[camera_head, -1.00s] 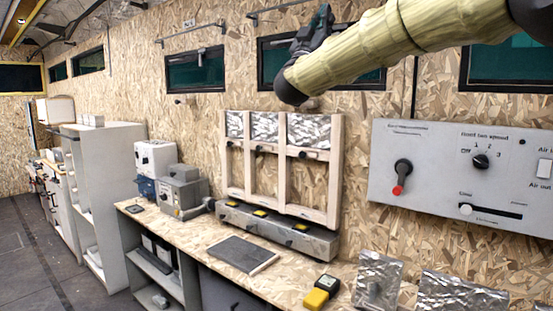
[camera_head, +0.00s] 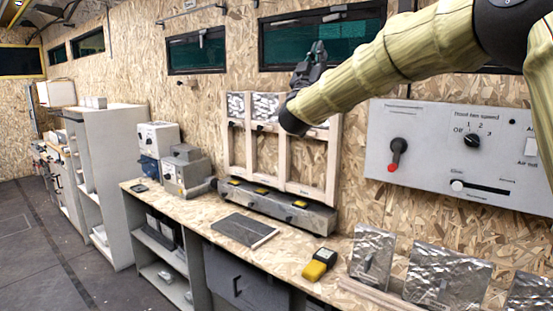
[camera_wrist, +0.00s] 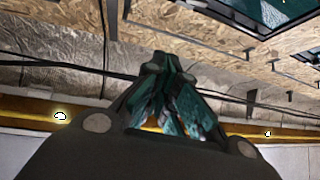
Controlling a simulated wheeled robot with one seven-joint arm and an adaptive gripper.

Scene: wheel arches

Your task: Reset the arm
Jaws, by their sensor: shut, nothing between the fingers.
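My gripper (camera_head: 312,62) is raised in front of the chipboard wall, at the end of my yellow-sleeved arm. Its fingers point up, near the dark window, and they hold nothing. In the wrist view my gripper (camera_wrist: 165,75) shows with its fingertips together. Behind it in that view are the ceiling and the upper wall.
A wooden frame with foil panels (camera_head: 237,150) stands on the workbench (camera_head: 200,217) below my arm. A control panel (camera_head: 430,150) with a red-tipped lever is on the wall at right. Foil-covered plates (camera_head: 372,255) and a yellow-black device (camera_head: 319,264) are on the bench. Floor at left is clear.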

